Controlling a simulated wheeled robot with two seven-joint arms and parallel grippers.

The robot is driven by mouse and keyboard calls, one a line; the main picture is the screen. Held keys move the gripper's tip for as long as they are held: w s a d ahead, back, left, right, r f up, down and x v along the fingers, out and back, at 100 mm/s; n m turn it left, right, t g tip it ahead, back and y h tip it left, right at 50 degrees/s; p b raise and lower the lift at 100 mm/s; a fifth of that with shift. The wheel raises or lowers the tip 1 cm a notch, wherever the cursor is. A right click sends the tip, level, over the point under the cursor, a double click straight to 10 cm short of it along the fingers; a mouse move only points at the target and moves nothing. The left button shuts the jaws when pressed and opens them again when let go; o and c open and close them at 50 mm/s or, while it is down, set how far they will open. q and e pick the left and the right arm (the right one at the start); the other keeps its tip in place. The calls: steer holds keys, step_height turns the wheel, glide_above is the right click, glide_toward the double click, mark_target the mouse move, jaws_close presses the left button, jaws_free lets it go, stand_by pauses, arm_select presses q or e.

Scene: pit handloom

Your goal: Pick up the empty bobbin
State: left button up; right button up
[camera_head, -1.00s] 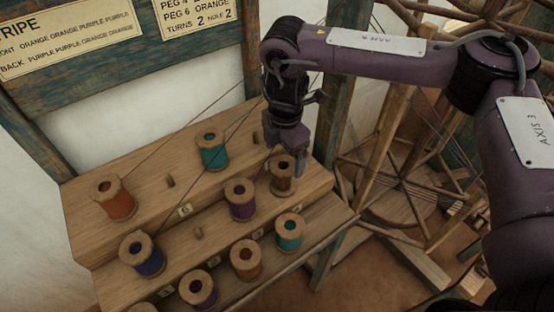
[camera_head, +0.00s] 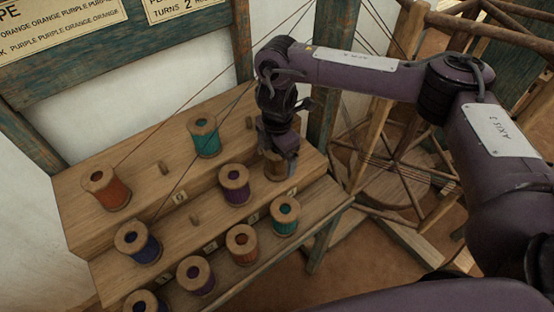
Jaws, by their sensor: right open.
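The empty bobbin (camera_head: 275,172), bare brown wood, stands upright at the right end of the stepped wooden rack's upper step. My right gripper (camera_head: 280,154) points down over it from above, its jaws open at the bobbin's top. The fingers hide most of the bobbin's upper part, and I cannot tell whether they touch it. My left gripper is not in view.
The rack (camera_head: 118,224) also bears thread-wound bobbins: teal (camera_head: 204,137), orange (camera_head: 106,188), purple (camera_head: 233,185), blue (camera_head: 138,243) and several more below. Short pegs stand between them. Taut threads cross above. A wooden wheel frame (camera_head: 405,185) stands to the right.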

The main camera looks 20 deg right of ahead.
steer(key=c, duration=0.9)
steer(key=shift+c, duration=0.8)
steer(key=shift+r, duration=0.15)
